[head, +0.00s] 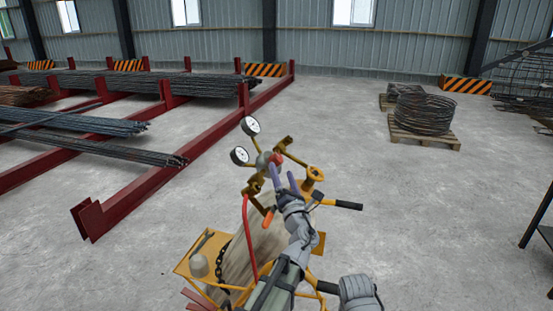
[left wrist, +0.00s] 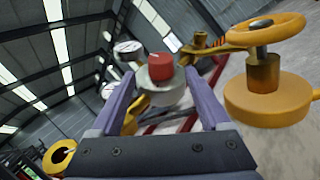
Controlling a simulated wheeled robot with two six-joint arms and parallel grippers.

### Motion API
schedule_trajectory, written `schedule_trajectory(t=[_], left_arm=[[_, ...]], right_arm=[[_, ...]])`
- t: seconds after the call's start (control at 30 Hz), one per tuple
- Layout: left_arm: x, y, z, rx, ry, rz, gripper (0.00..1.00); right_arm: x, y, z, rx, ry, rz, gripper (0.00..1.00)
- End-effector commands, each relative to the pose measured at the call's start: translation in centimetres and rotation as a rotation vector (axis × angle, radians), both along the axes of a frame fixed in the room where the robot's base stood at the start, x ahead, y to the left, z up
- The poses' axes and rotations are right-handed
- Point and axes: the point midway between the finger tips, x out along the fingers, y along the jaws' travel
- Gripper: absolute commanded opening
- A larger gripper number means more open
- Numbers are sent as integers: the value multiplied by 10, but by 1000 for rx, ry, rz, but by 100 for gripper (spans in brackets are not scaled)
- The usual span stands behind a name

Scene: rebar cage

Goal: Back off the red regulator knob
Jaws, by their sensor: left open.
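The red regulator knob (head: 276,158) sits on the regulator at the top of the yellow cart, beside two white-faced gauges (head: 250,126). In the left wrist view the red knob (left wrist: 160,66) stands on a round grey regulator body (left wrist: 161,92). My left gripper (head: 281,177) is open at the regulator. In the left wrist view its purple fingers lie on either side of the knob and body, with visible gaps; contact is not evident.
A yellow valve handwheel (left wrist: 265,29) stands close to the right of my left gripper. A red hose (head: 249,235) and a yellow tray (head: 184,267) are on the cart. Red rebar racks (head: 142,198) lie left; a wire coil on a pallet (head: 440,140) stands right. The floor between is clear.

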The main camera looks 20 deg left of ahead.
Motion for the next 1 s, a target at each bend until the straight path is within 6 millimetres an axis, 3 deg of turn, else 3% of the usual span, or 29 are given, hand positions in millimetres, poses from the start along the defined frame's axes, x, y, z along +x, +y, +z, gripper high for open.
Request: schedule_trajectory(t=[0.4, 0.77, 1.0], left_arm=[[51, 28, 20, -1, 1, 1, 80], [58, 33, 21, -1, 0, 0, 80], [58, 32, 21, -1, 0, 0, 54]], right_arm=[[0, 0, 20, 0, 0, 0, 50], [0, 0, 21, 0, 0, 1, 50], [0, 0, 22, 0, 0, 0, 50]])
